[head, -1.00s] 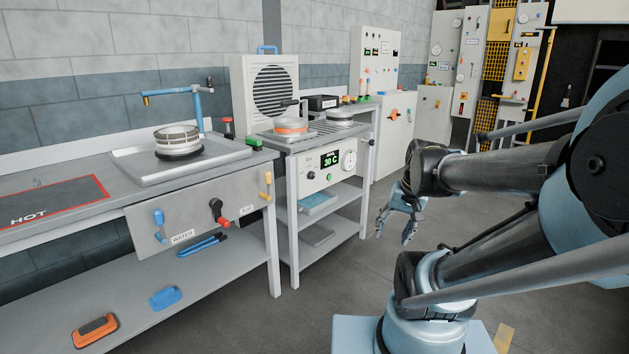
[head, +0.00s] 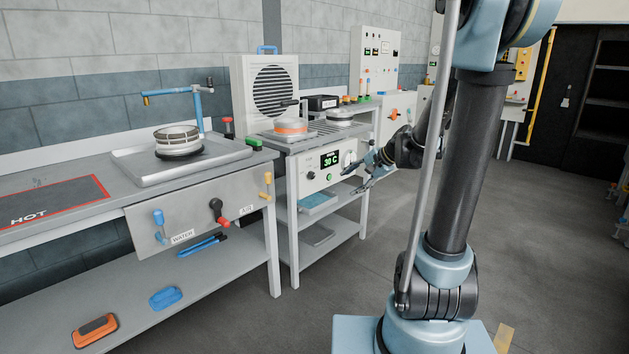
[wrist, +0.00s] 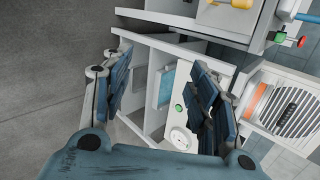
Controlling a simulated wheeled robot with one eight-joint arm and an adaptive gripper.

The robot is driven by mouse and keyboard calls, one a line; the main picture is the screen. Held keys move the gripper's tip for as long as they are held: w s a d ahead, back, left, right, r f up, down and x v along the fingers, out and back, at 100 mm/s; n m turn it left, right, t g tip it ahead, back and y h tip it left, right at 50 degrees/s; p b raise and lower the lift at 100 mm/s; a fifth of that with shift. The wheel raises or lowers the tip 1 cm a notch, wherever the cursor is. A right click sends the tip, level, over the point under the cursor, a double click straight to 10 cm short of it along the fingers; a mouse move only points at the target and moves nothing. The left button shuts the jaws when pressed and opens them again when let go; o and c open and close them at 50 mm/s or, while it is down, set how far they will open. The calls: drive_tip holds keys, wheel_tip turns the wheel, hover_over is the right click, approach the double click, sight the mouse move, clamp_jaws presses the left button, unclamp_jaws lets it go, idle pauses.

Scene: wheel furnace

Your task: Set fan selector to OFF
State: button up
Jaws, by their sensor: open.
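The cooling cart's front panel (head: 308,166) carries a green-lit display (head: 330,160) reading 30 C, a small dark knob (head: 310,177) and a green button (head: 329,176). I cannot read which control is the fan selector. In the wrist view, a round white dial (wrist: 180,138) and the green button (wrist: 179,108) show on the panel, between my fingers. In the head view the dial is hidden behind my gripper. My gripper (head: 349,180) is open and empty, just in front of the panel's right end; it also shows in the wrist view (wrist: 162,62). Contact with the panel is not visible.
A fan box (head: 270,88) stands behind the cart. An orange-banded wheel (head: 291,127) sits on the cart's rack. The workbench to the left has water and air levers (head: 217,210). The floor (head: 400,215) right of the cart is clear.

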drive_tip(key=w+a+f+m+t+y, duration=0.1)
drive_tip(key=w+a+m+y, duration=0.15)
drive_tip(key=w, duration=0.75)
drive_tip(key=m+t+y, duration=0.4)
drive_tip(key=m+t, duration=0.1)
drive_tip(key=m, duration=0.7)
approach(313, 176)
drive_tip(key=x, duration=0.9)
drive_tip(key=shift+w+a, duration=0.15)
drive_tip(key=shift+w, duration=0.1)
drive_tip(key=c, duration=1.1)
